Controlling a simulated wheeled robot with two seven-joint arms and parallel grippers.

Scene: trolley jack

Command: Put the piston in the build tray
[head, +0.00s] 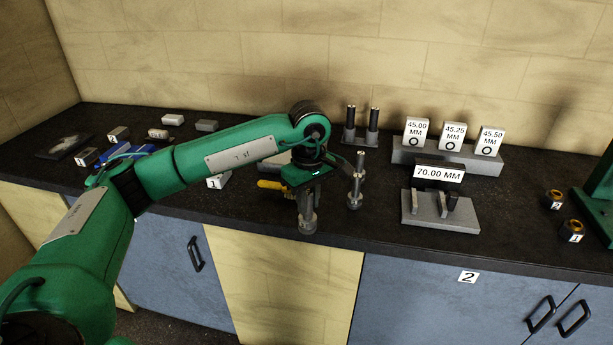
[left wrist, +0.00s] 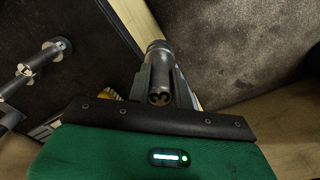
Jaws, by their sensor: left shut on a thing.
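My left gripper (head: 305,192) points down near the front edge of the dark counter. It is shut on a grey metal piston (head: 308,222), a rod with a wider round end at the bottom. In the left wrist view the piston (left wrist: 158,52) sits between the two fingers (left wrist: 160,88). I cannot tell whether its lower end touches the counter. A similar part (head: 356,184) stands upright just right of the gripper. I cannot tell for certain which thing is the build tray; a blue item (head: 118,153) at the left is partly hidden by my arm. My right gripper is not in view.
Two more rods (head: 361,128) stand at the back. A grey rack (head: 445,153) carries size cards, with a 70.00 MM block (head: 455,222) in front. A yellow item (head: 270,184) lies left of the gripper. Black rings (head: 572,230) and a green body (head: 598,205) are at right.

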